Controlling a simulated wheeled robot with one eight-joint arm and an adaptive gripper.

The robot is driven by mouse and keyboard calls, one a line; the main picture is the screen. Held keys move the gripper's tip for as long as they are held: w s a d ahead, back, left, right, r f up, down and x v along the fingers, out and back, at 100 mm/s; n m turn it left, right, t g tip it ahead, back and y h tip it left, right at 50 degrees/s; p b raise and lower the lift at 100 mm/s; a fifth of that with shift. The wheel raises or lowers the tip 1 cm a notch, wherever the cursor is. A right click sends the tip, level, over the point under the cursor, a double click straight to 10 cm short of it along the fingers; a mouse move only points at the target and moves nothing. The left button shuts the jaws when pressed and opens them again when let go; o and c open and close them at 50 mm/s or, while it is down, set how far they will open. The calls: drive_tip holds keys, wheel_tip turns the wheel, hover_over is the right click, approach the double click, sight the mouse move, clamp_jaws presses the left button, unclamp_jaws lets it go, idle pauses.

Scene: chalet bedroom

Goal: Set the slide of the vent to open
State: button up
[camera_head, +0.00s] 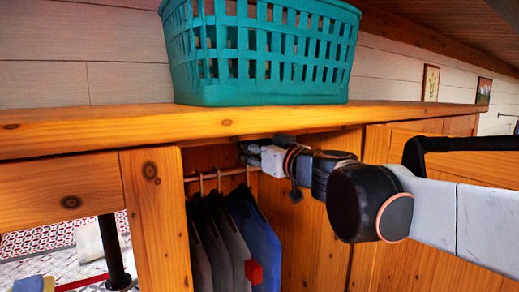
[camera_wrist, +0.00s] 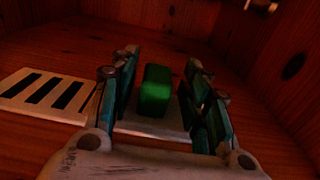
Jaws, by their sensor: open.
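The vent (camera_wrist: 20,78) is a pale plate with several dark slots in the left of the wrist view, set on a reddish wooden surface. A green block, which looks like the slide's knob (camera_wrist: 156,92), stands up from the plate's right part. My gripper (camera_wrist: 161,70) is open, with one finger on each side of the knob. A gap shows on both sides of it. In the head view my gripper (camera_head: 256,152) reaches into the top of the wooden wardrobe. The vent and knob are hidden in that view.
A rail (camera_head: 225,173) with several dark and blue garments (camera_head: 255,240) hangs just below my gripper. A wooden shelf board (camera_head: 230,122) runs close above my arm and carries a teal basket (camera_head: 205,85). Wooden walls (camera_wrist: 235,28) stand close around the vent.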

drive_tip(key=v, duration=1.1)
drive_tip(key=shift+s+d, duration=0.2)
drive_tip(key=shift+s, duration=0.1)
drive_tip(key=s+d+f+g+h+b, duration=0.1)
drive_tip(key=s+f+g+b, duration=0.15)
drive_tip(key=f+b, duration=0.65)
drive_tip(key=s+d+f+m+g+h+b, duration=0.1)
drive_tip(key=s+f+b, duration=0.25)
drive_tip(key=f, duration=1.15)
drive_tip(key=s+d+f+g+h+b, duration=0.1)
drive_tip(key=s+f+b, duration=0.35)
drive_tip(key=f, duration=0.75)
drive_tip(key=s+d+f+m+g+h+b, duration=0.1)
drive_tip(key=d+f+b, duration=0.3)
drive_tip(key=f, duration=0.6)
drive_tip(key=s+d+f+m+g+h+b, duration=0.1)
drive_tip(key=s+d+f+m+h+b, duration=0.2)
drive_tip(key=f+b, duration=0.4)
drive_tip(key=s+d+f+m+g+h+b, duration=0.1)
drive_tip(key=s+d+f+h+b, duration=0.2)
drive_tip(key=f, duration=1)
drive_tip(key=s+d+b, duration=0.1)
drive_tip(key=d+b, duration=0.2)
drive_tip(key=shift+d+m, duration=0.4)
